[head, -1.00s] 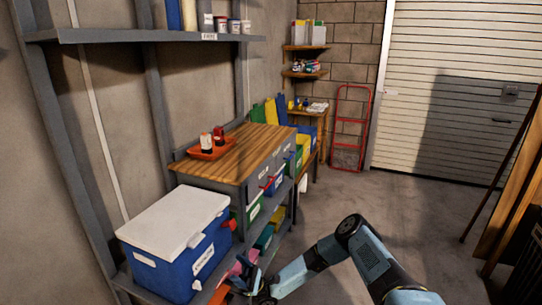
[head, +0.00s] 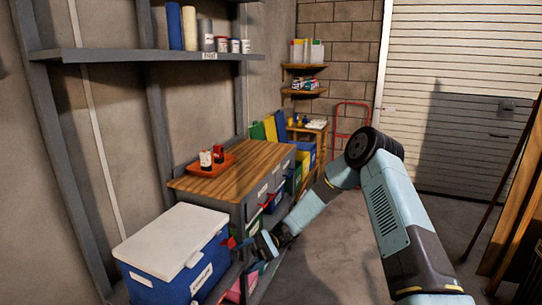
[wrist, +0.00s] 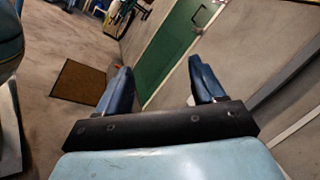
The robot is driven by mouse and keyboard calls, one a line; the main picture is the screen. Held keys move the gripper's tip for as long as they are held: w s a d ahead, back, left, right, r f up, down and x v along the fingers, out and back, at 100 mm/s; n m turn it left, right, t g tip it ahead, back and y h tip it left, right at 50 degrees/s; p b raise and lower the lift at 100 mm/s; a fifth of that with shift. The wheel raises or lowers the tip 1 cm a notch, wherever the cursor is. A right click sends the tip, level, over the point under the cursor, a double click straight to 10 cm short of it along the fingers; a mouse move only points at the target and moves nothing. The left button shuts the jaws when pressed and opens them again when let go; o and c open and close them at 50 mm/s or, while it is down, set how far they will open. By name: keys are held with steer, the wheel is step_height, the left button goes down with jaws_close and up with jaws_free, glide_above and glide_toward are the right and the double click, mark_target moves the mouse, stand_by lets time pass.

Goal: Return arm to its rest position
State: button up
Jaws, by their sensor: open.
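My arm reaches from the lower right of the head view toward the shelving, with its elbow raised. My gripper (head: 258,245) is at the front of the shelving, just right of the blue cooler (head: 160,278) with the white lid; its fingers are small there. In the wrist view my gripper (wrist: 160,88) has two blue fingers spread wide apart with nothing between them. Beyond them are the floor and a green door (wrist: 175,50).
A wood-topped cabinet (head: 225,178) holds an orange tray (head: 212,165) with small containers. A grey shelf (head: 150,54) is above. A red hand truck (head: 350,125) leans at the back wall. The wrist view shows a brown mat (wrist: 78,82). Open floor lies right of the shelving.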

steer(key=s+d+r+t+h, duration=0.4)
steer(key=d+r+t+h, duration=0.15)
steer(key=d+r, duration=0.35)
steer(key=s+d+r+t+h, duration=0.4)
steer(key=d+r+t, duration=0.3)
steer(key=r, duration=0.4)
steer(key=s+d+r+m+t+h, duration=0.1)
steer(key=s+d+r+t+h, duration=0.2)
steer(key=s+d+r+t, duration=0.6)
steer(key=shift+s+d+r+m, duration=0.4)
steer(key=shift+s+d+r, duration=0.45)
steer(key=shift+s+d, duration=1.8)
steer(key=shift+o, duration=0.4)
steer(key=shift+w+d, duration=0.15)
